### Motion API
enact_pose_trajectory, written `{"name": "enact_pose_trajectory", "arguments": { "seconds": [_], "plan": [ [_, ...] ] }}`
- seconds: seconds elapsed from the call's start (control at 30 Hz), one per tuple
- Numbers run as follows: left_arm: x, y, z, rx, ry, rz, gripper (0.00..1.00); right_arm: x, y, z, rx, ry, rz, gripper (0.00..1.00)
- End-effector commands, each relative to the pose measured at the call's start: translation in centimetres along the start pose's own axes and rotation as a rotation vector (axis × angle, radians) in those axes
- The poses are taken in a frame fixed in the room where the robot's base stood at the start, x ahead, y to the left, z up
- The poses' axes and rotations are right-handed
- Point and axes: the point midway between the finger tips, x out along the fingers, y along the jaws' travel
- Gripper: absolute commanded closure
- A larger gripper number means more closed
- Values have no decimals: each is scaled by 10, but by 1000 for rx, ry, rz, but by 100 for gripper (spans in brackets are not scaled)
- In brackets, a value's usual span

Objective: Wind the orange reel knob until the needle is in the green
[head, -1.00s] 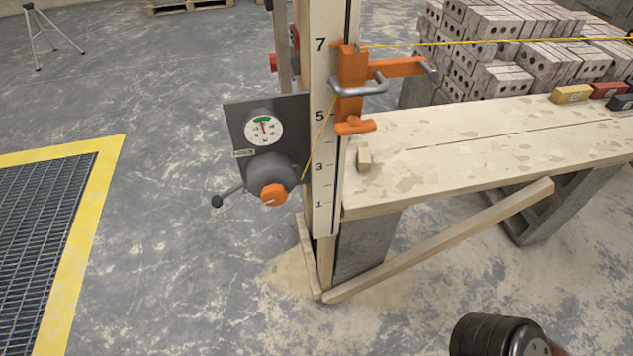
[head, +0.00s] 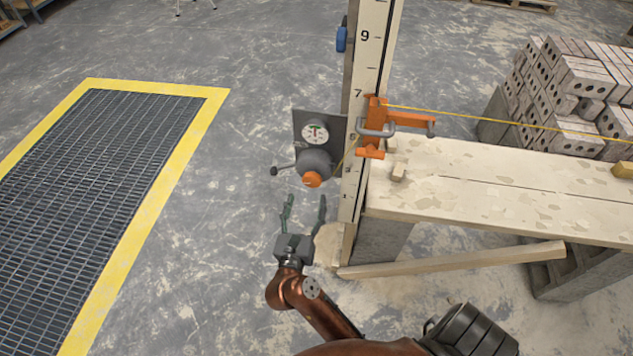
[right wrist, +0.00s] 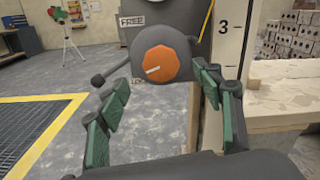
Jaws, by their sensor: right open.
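The orange reel knob (head: 312,180) sits on the front of a grey reel housing (head: 314,161), fixed to a dark plate beside the numbered post. In the right wrist view the knob (right wrist: 154,63) shows a white mark pointing left. The round white gauge (head: 314,133) above the reel has a green band at its top. Its red needle points roughly up, but is too small to place exactly against the green. My right gripper (head: 306,206) is open and empty, short of the knob, its fingers pointing at it. In the wrist view the knob shows between and beyond the fingers (right wrist: 163,88). My left gripper is out of view.
A lever (head: 283,170) sticks out left of the reel, near a FREE label (right wrist: 131,21). The numbered post (head: 362,120) and plank bench (head: 470,185) stand close on the right. An orange clamp (head: 376,125) holds a yellow line (head: 480,117). The floor on the left is open.

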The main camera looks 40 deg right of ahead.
Motion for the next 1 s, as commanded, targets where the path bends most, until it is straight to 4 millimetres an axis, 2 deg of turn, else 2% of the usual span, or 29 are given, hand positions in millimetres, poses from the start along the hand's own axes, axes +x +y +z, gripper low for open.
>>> {"name": "enact_pose_trajectory", "arguments": {
  "seconds": [0.3, 0.5, 0.83, 1.0],
  "plan": [
    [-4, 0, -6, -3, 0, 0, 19, 48, 0, -2, -4, -2, -1, 40],
    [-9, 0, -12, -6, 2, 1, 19, 68, 0, -2, -6, -1, 0, 40],
    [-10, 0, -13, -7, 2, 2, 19, 72, 0, -1, -6, -1, 0, 40],
    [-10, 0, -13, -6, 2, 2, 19, 72, 0, -2, -6, -1, 0, 51]
  ]
}}
